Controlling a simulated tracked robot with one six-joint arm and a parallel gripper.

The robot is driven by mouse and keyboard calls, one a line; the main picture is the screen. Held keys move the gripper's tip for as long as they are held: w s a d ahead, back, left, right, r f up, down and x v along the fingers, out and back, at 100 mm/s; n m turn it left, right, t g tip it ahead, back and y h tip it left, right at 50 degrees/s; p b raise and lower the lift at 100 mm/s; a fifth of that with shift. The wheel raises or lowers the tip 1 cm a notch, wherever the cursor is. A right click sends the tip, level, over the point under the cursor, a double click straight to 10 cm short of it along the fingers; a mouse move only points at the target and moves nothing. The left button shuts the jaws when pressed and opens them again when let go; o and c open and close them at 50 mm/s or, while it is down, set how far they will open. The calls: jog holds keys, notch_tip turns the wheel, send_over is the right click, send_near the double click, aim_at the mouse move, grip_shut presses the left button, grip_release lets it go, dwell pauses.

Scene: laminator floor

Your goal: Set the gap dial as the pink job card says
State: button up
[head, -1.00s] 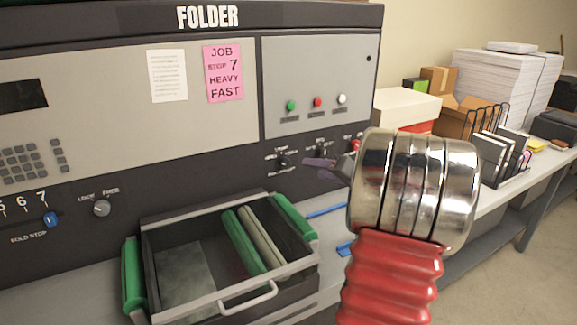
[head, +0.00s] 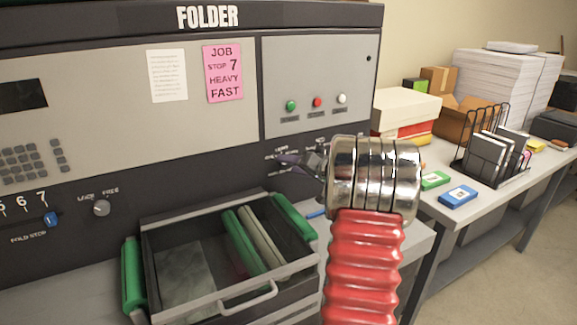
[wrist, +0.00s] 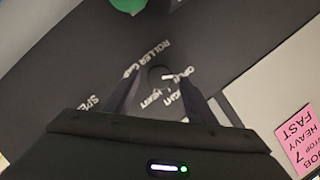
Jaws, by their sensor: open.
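The pink job card (head: 224,74) on the folder's panel reads "JOB STOP 7 HEAVY FAST"; its edge also shows in the wrist view (wrist: 301,140). In the wrist view, the dark gap dial (wrist: 158,73) sits beside the "ROLLER GAP" label, with a short white mark toward its right. The words "LIGHT" and "HEAVY" are partly readable near it; the exact setting is unclear. My gripper (wrist: 161,86) is open, its fingers on either side of the dial, contact not clear.
An open drawer-like tray with green rollers (head: 225,308) juts out below the panel. The lock knob (head: 101,208) and blue fold-stop slider (head: 52,219) are at left. A green box (head: 435,180) and a blue box (head: 458,196) lie on the right table.

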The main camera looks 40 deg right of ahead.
jog(key=shift+w+f, duration=0.2)
jog(key=shift+w, duration=0.45)
jog(key=shift+c, duration=0.4)
jog(key=c, duration=0.9)
jog(key=shift+a, duration=0.1)
jog(key=shift+c, duration=0.3)
